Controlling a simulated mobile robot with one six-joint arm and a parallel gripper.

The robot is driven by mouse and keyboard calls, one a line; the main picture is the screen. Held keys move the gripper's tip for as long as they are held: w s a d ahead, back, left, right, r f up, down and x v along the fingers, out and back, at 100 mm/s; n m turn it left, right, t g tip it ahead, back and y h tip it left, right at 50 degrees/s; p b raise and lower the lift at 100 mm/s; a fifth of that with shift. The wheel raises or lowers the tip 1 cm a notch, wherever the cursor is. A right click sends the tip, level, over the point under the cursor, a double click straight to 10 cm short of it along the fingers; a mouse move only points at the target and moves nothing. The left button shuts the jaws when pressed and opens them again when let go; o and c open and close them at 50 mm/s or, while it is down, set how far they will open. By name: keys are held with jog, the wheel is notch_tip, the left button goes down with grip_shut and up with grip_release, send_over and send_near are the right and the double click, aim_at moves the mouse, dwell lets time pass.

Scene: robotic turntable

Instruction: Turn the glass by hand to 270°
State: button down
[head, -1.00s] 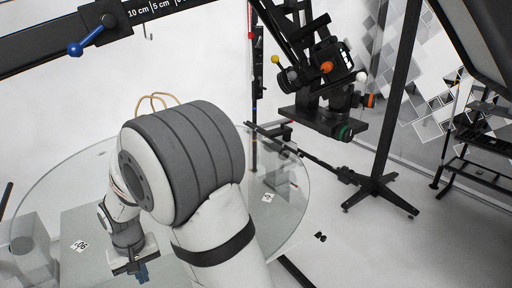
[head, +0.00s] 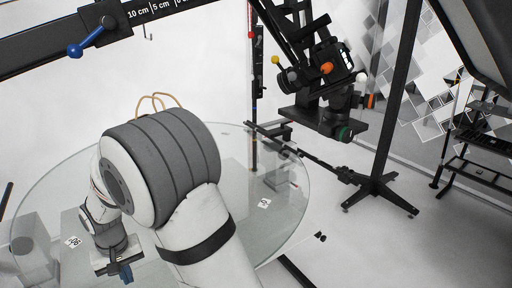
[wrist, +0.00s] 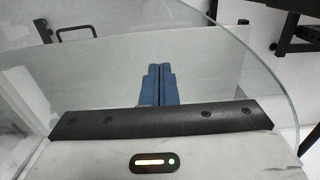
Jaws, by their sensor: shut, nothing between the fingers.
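The glass (head: 238,165) is a large round clear disc lying flat, partly hidden behind my arm in the head view. A white label reading 90 (head: 72,241) shows on its left part, and a second small label (head: 264,203) with unclear print is on its right part. My gripper (head: 127,273) is over the near left part of the glass, pointing down. In the wrist view my gripper (wrist: 158,85) shows two blue fingers together with nothing between them, in front of the glass (wrist: 225,70) and its curved edge. I cannot tell whether the fingertips touch the glass.
A black camera rig (head: 325,95) hangs above the glass's right side. A black stand (head: 380,190) with spread feet is on the floor at right. A black scale bar (head: 60,45) crosses the upper left. A black shelf rack (head: 485,140) stands far right.

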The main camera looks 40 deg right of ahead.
aim_at(85, 277)
jog(key=shift+w+a+f, duration=0.1)
jog(key=shift+w+a, duration=0.3)
jog(key=shift+a, duration=0.3)
jog(key=shift+a, duration=0.15)
jog(key=shift+w+a+p, duration=0.15)
jog(key=shift+w+a, duration=0.35)
jog(key=shift+a, duration=0.2)
jog(key=shift+w+a+p, duration=0.15)
jog(key=shift+w+a, duration=0.3)
jog(key=shift+a, duration=0.2)
jog(key=shift+w+a+p, duration=0.45)
jog(key=shift+w+a, duration=0.75)
jog(key=shift+a, duration=0.3)
jog(key=shift+w+a+p, duration=0.3)
jog(key=shift+w+a, duration=0.5)
jog(key=shift+a, duration=0.05)
jog(key=shift+w+a, duration=0.4)
jog(key=shift+a, duration=0.05)
jog(key=shift+w+a, duration=0.1)
jog(key=shift+a, duration=0.05)
